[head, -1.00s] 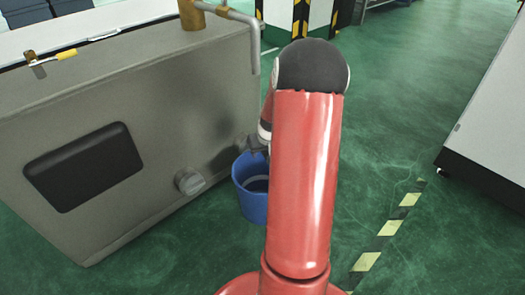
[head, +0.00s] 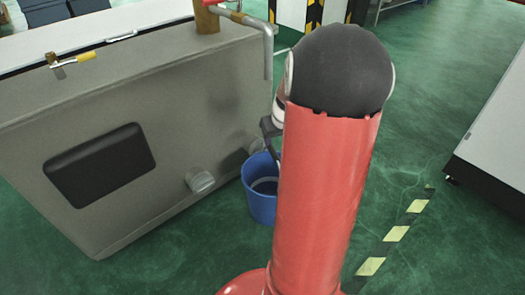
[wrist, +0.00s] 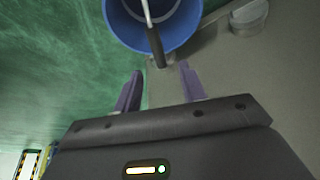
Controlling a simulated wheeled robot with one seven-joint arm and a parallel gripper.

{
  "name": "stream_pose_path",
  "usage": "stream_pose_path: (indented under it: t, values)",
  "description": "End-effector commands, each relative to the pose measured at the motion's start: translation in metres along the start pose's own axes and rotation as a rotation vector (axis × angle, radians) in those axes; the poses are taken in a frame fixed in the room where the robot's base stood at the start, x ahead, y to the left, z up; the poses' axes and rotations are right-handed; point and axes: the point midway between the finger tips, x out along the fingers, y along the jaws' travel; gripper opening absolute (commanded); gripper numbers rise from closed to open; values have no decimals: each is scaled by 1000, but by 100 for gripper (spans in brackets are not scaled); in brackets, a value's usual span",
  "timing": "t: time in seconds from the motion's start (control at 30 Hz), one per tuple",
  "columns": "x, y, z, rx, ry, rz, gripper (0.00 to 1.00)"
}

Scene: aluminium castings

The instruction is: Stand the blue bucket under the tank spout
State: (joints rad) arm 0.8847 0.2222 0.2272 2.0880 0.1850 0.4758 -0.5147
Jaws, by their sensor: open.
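The blue bucket (head: 261,206) stands upright on the green floor by the right end of the grey tank (head: 190,115), partly hidden by my red arm. The tank spout (head: 268,58) is a grey pipe that bends down at the tank's top right; in the head view its end is above the bucket. My gripper (wrist: 161,72) is open, with its two fingers pointing at the bucket (wrist: 124,30) in the wrist view. The dark grip of the bucket's handle (wrist: 156,46) lies just beyond and between the fingertips. In the head view my gripper is mostly hidden behind my arm.
A round knob (head: 200,181) sticks out low on the tank's front, left of the bucket. A yellow-handled valve (head: 78,58) is on the tank's top. A white cabinet (head: 490,150) stands at right. Open green floor with a striped line (head: 397,234) lies between.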

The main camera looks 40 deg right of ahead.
Motion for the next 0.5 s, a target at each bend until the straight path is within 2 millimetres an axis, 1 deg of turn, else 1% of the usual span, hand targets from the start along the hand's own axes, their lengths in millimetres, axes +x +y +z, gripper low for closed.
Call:
stream_pose_path:
  t: [0.03, 0.07, 0.13, 0.17, 0.2, 0.23, 0.3, 0.37, 0.4, 0.47, 0.5]
  values:
    - [-11, -13, -1, -20, 4, 0, 41]
    - [-18, -23, -1, -31, 6, 0, 41]
    - [-41, -52, 2, -68, 11, 0, 41]
    - [-53, -66, 5, -85, 14, -1, 41]
    - [-70, -86, 10, -109, 20, -3, 41]
    - [-82, -101, 17, -125, 23, -5, 41]
    - [-111, -132, 34, -161, 34, -13, 41]
    - [-134, -155, 53, -186, 44, -23, 41]
    - [-148, -168, 67, -202, 53, -32, 41]
    - [-166, -184, 89, -224, 64, -48, 41]
    - [-177, -191, 103, -234, 72, -59, 41]
